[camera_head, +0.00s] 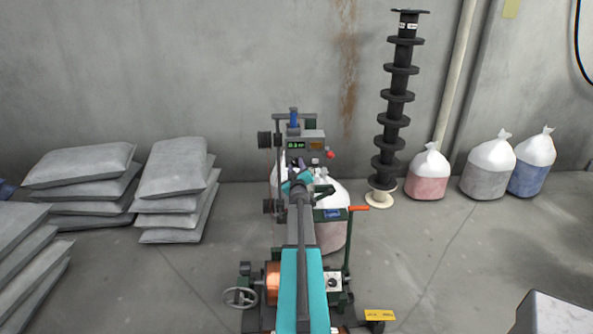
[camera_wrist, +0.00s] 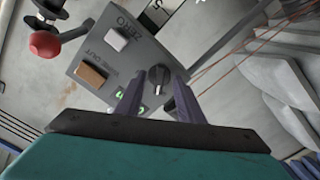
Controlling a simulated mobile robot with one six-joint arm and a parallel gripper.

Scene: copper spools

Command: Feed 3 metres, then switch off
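The wire machine's control box (camera_head: 307,144) stands upright at centre. In the wrist view its grey panel (camera_wrist: 100,62) fills the upper middle, with a white button (camera_wrist: 117,38) by the word ZERO and an orange button (camera_wrist: 91,76). The green display (camera_head: 295,145) is too small to read surely. A dark rotary knob (camera_wrist: 157,83) sits on the panel. My gripper (camera_wrist: 159,78) is open, with its fingertips on either side of the knob; I cannot tell whether they touch it. A red knob (camera_head: 330,154) sticks out on the right side. The copper spool (camera_head: 272,282) is low on the machine.
A handwheel (camera_head: 240,296) and an orange-handled lever (camera_head: 358,208) stick out from the machine. Stacked grey sacks (camera_head: 180,180) lie at left. A column of black spools (camera_head: 397,110) and tied bags (camera_head: 488,170) stand at right. Thin copper strands cross the wrist view at right.

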